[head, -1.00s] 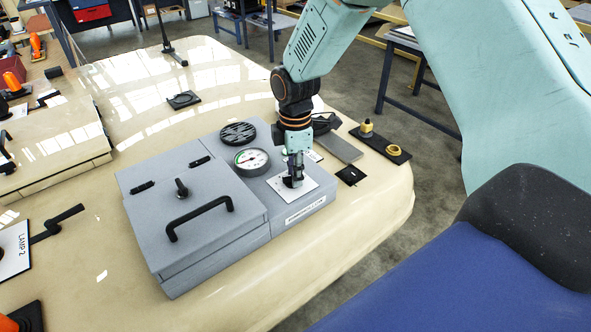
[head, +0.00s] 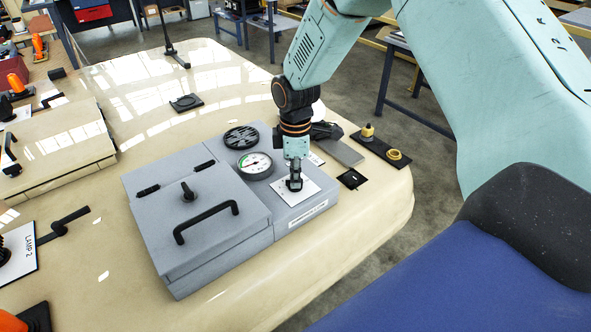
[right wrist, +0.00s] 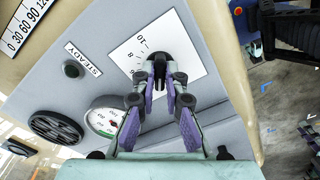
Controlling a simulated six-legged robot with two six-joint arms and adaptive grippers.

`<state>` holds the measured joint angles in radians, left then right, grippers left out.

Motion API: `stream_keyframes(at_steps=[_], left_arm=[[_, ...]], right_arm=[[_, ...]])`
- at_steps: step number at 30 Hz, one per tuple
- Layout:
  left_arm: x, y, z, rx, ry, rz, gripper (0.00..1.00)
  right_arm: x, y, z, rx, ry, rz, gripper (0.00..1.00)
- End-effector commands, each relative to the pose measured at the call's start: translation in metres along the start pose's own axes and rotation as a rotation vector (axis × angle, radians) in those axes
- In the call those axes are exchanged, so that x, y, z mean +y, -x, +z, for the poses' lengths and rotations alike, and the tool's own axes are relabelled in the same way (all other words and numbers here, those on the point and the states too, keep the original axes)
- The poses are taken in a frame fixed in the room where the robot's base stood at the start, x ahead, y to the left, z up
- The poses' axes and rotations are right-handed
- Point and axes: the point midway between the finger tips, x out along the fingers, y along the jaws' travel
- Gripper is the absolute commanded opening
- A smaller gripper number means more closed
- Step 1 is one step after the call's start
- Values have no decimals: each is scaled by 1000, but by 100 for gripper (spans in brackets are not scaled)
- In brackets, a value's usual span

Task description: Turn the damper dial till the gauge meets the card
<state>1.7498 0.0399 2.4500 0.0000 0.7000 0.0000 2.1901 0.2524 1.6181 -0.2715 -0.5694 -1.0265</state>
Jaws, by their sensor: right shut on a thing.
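The damper dial is a small black knob on a white number plate (head: 309,189), at the right of the grey box; my right gripper (head: 294,180) largely hides it in the head view. In the right wrist view the round dial (right wrist: 172,65) sits between the fingertips of my right gripper (right wrist: 161,80), which is shut on it; "8" and "10" show beside it. The round gauge (head: 254,164) has a white face with a green band, left of the gripper. It is partly behind a finger in the right wrist view (right wrist: 101,118). I cannot make out the card for certain. My left gripper is out of view.
The grey box has a black handle (head: 206,222) and a black knob (head: 188,192) on its lid. A round black vent (head: 241,137) lies behind the gauge. A "STEADY" label (right wrist: 83,58) and a strip scale (right wrist: 22,22) show in the right wrist view.

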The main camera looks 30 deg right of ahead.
Motion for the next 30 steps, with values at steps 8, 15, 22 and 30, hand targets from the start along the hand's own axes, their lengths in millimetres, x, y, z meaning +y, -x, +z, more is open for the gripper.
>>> stream_keyframes(at_steps=[8,15,22,30], left_arm=[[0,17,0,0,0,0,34],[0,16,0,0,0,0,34],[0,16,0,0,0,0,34],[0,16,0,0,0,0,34]], right_arm=[[-3,0,1,-5,-204,-9,0],[-3,-1,1,-5,-229,-8,0],[-3,-2,1,-4,-228,-8,19],[-2,0,0,-3,-227,-5,34]])
